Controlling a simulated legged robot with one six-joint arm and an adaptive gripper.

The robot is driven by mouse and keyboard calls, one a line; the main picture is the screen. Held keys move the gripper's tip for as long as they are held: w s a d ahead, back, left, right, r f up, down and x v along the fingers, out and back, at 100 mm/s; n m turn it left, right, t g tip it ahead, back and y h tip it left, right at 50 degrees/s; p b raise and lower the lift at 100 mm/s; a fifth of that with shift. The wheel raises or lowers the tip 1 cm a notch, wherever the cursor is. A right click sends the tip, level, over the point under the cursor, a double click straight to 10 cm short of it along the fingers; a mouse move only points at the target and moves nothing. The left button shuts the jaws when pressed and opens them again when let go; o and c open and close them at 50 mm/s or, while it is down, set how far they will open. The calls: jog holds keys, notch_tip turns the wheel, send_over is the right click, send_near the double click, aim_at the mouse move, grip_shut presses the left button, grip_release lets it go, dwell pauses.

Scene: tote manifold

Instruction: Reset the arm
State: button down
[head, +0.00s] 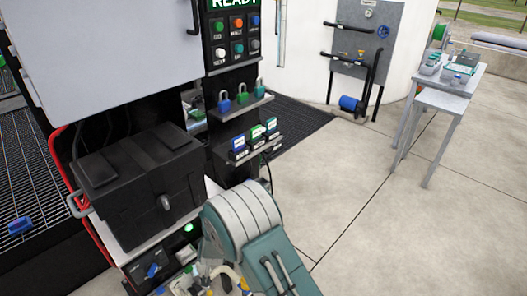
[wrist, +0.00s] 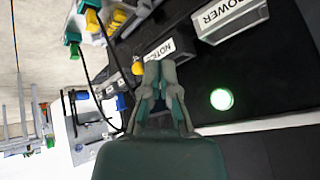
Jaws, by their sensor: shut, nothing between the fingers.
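My gripper (wrist: 160,74) shows in the wrist view with its grey and teal fingers together and nothing between them. It is in front of a dark panel, close to a label reading NOTICE (wrist: 160,50). I cannot tell whether it touches anything. In the head view my teal and grey arm is bent at the bottom centre, and my fingers cannot be made out clearly there. A lit green light (wrist: 222,99) is to the right of my fingers in the wrist view. A POWER label (wrist: 230,18) is above it.
A black case (head: 140,190) stands left of my arm in the head view. Shelves with padlocks (head: 242,98) and small tagged boxes (head: 255,138) are behind it. Metal tables (head: 440,100) stand at the right. The concrete floor (head: 400,230) between is clear.

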jog(key=s+d+r, duration=0.2)
jog(key=d+r, duration=0.4)
jog(key=r, duration=0.4)
jog(key=s+d+r, duration=0.1)
jog(key=d+r, duration=0.4)
jog(key=r, duration=0.4)
jog(key=s+d+r, duration=0.2)
jog(key=d+r, duration=0.4)
jog(key=r, duration=0.4)
jog(key=s+d+r+h, duration=0.1)
jog(key=s+d+r, duration=0.2)
jog(key=s+d, duration=0.2)
jog(key=s+d+r+h, duration=0.1)
jog(key=s+d+r, duration=0.2)
jog(key=s+d, duration=0.3)
jog(key=s+d+r+g, duration=0.1)
jog(key=s+d+r, duration=0.2)
jog(key=s+d, duration=0.3)
jog(key=s, duration=0.5)
jog(key=shift+s+h, duration=0.25)
jog(key=shift+h, duration=0.15)
